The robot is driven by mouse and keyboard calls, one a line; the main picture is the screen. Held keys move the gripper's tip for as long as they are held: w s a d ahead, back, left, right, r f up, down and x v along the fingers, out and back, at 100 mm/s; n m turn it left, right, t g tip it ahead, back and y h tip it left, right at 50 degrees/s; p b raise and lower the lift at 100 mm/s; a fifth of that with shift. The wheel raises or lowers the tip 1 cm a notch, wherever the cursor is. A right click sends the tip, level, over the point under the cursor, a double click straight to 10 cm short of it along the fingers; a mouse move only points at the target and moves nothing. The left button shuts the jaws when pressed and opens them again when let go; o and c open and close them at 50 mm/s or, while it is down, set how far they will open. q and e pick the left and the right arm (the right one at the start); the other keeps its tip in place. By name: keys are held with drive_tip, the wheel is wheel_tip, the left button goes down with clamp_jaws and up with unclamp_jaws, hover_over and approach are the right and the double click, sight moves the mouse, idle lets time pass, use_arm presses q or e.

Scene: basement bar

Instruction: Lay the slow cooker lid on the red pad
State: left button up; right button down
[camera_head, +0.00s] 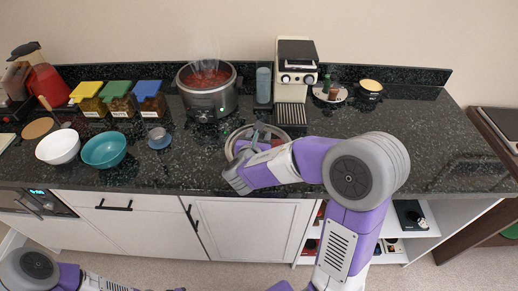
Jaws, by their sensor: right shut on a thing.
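The slow cooker (207,98) stands uncovered at the back of the dark counter, with red stew inside and steam rising. My right gripper (246,158) is shut on the slow cooker lid (231,142), a round lid with a pale rim, low over the counter in front of the cooker. The gripper and arm cover much of the lid; I cannot tell whether it touches the surface below. No red pad shows clearly; the lid or my arm may hide it. My left arm crosses the bottom left corner, its gripper out of frame.
A coffee machine (295,72) and a grey cylinder (263,86) stand behind the lid. A plate with small bottles (330,93) is right of them. Bowls (104,150), a blue cup (159,138) and lidded canisters (120,100) fill the left. The counter's right side (435,130) is clear.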

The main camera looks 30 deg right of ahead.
wheel_tip(320, 180, down, 4)
drive_tip(key=shift+r+b, duration=0.2)
drive_tip(key=shift+b, duration=0.45)
drive_tip(key=shift+r, duration=0.1)
drive_tip(key=c, duration=1)
unclamp_jaws()
drive_tip(key=shift+f, duration=0.25)
drive_tip(key=shift+c, duration=0.2)
drive_tip(key=o, duration=0.5)
drive_tip(key=shift+c, duration=0.2)
drive_tip(key=shift+r, duration=0.2)
